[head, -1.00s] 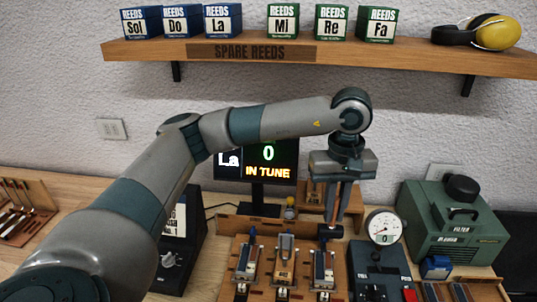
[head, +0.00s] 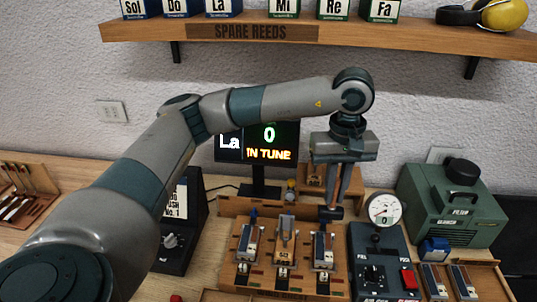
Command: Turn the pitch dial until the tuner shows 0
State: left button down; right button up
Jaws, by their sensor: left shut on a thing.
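The tuner screen (head: 268,138) stands at the back centre, partly behind my left arm. It reads La, a green 0 and IN TUNE. My left gripper (head: 331,207) points down in front of it, to its right. Its fingers are shut on a dark cylindrical piece (head: 331,213) behind the row of reeds. The fingers hide part of this piece, and I cannot tell for sure whether it is the pitch dial. My right gripper is not in view.
A wooden reed stand (head: 281,262) lies below the gripper. A dark box with a round gauge (head: 384,210), a knob and a red button stands to its right, near a green machine (head: 453,205). A black panel with a knob (head: 169,241) stands at left.

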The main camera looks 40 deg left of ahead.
pick_arm(q)
jog(key=shift+f, duration=0.1)
dwell(0.8)
jog(key=s+d+f+m+b, duration=0.2)
jog(key=s+f+m, duration=0.3)
jog(key=m, duration=0.3)
jog(key=shift+s+f+m+b, duration=0.25)
jog(key=shift+s+m+b, duration=0.05)
jog(key=shift+b, duration=0.1)
